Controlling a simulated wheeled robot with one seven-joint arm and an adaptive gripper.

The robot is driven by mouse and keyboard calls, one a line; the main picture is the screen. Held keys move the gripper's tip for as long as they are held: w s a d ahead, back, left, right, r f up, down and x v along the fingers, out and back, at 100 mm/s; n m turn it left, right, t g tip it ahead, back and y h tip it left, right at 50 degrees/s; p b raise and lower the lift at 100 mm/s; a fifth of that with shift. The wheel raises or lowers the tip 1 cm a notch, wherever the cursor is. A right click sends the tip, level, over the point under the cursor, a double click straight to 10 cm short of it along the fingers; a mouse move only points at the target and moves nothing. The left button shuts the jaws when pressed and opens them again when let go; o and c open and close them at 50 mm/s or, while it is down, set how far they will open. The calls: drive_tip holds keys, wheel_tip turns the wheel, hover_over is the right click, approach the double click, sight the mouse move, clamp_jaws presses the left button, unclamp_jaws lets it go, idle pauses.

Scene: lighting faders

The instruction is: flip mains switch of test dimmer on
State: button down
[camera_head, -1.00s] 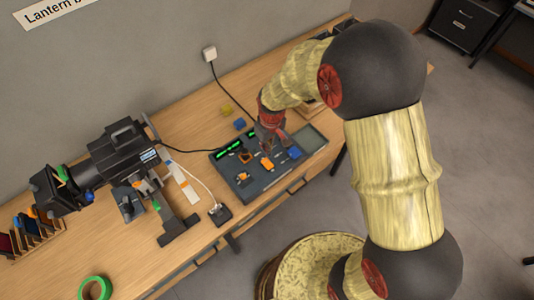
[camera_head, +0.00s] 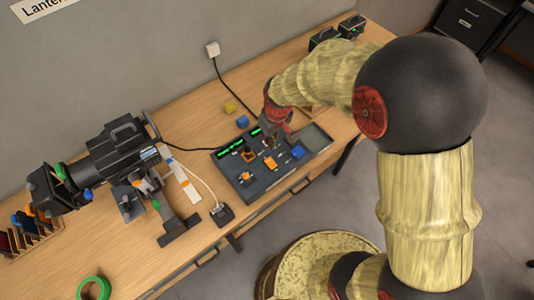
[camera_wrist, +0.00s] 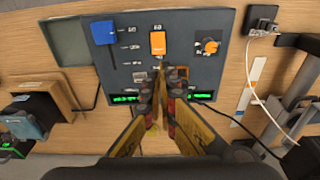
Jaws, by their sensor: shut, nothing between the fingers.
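A dark control panel (camera_head: 254,190), which looks like the test dimmer, lies on the bench. It carries a blue cap (camera_head: 298,152), an orange cap (camera_head: 270,162), an orange knob (camera_head: 243,176) and an orange-framed switch (camera_head: 248,157), which I cannot identify for certain as the mains switch. In the wrist view, the orange-framed switch (camera_wrist: 182,72) sits just right of my gripper (camera_wrist: 160,70), partly hidden by it; the orange cap (camera_wrist: 158,42) is just beyond the fingertips. My gripper (camera_head: 275,146) is shut and empty over the panel. Contact and the switch's position cannot be told.
Green displays (camera_head: 231,150) line the panel's wall-side edge. A black lantern (camera_head: 105,160) on a stand is to the left, with a small black box (camera_head: 222,214) and white cable between. Black boxes (camera_head: 325,38) stand at the back right.

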sight(267, 160)
drive_tip(key=shift+s+f, duration=0.1)
idle(0.3)
drive_tip(key=f, duration=0.4)
drive_tip(key=w+f, duration=0.1)
drive_tip(key=f, duration=0.4)
drive_tip(key=a+f, duration=0.1)
drive_tip(key=f, duration=0.4)
drive_tip(key=shift+w+p, duration=0.25)
drive_tip(key=shift+p, duration=0.05)
